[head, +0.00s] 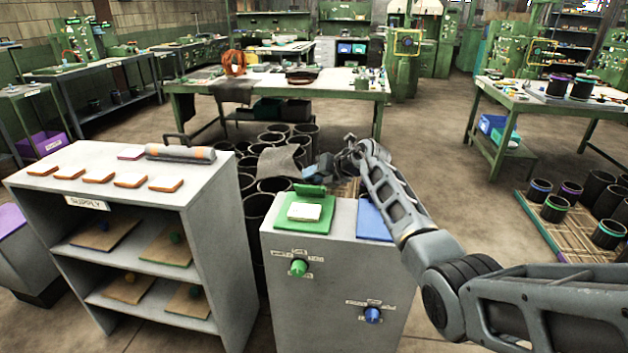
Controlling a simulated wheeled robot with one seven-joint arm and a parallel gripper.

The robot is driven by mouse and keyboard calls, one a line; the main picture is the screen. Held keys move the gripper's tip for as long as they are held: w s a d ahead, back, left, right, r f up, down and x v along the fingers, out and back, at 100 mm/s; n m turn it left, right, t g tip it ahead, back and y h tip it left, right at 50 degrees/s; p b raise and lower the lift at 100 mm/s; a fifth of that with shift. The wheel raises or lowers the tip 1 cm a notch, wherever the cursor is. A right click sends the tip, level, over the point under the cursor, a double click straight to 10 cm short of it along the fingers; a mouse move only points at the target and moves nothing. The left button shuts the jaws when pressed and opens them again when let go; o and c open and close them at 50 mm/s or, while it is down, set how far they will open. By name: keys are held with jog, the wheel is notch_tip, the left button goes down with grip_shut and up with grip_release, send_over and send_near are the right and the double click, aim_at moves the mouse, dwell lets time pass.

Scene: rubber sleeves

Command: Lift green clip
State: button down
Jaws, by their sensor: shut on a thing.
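The green clip (310,189) is at the back edge of a green pad (291,228) with a white card (304,212) on it. The pad lies on top of a grey cabinet (336,252). My gripper (316,171) shows just above and behind the clip in the picture. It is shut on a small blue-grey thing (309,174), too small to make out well. I see a gap between that thing and the green clip. My arm comes in from the right and hides part of a blue pad (372,220) on the same cabinet.
A green knob (299,268) and a blue knob (372,314) stick out of the cabinet front. A grey supply shelf (120,176) with orange-edged tiles stands to the left. Several black cylinders (258,206) and a grey cloth (278,161) are behind the cabinet.

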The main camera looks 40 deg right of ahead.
jog(key=shift+w+d+m+g+y, duration=0.65)
jog(key=shift+d+m+g+y, duration=0.15)
jog(key=shift+g+y, duration=0.1)
jog(key=shift+w+d+f+m+g+y+b, duration=0.25)
jog(key=shift+g+y+b, duration=0.2)
jog(key=shift+b, duration=0.55)
jog(key=shift+w+b, duration=0.1)
jog(key=shift+b, duration=0.2)
jog(key=b, duration=0.2)
jog(key=g+y+b, duration=0.1)
jog(key=shift+w+d+f+m+b, duration=0.15)
jog(key=shift+w+f+m+b, duration=0.1)
jog(key=shift+m+b, duration=0.15)
jog(key=b, duration=0.7)
jog(key=shift+w+d+f+y, duration=0.15)
jog(key=shift+d+f+y, duration=0.1)
jog(key=shift+f, duration=0.15)
jog(key=shift+g+b, duration=0.25)
jog(key=shift+b, duration=0.4)
jog(key=b, duration=0.3)
jog(key=shift+d+r+m, duration=0.1)
jog(key=shift+r+m, duration=0.05)
jog(key=shift+m, duration=0.2)
jog(key=shift+d+r+y+b, duration=0.1)
jog(key=shift+r+y+b, duration=0.2)
jog(key=shift+b, duration=0.5)
jog(key=c, duration=0.9)
grip_release()
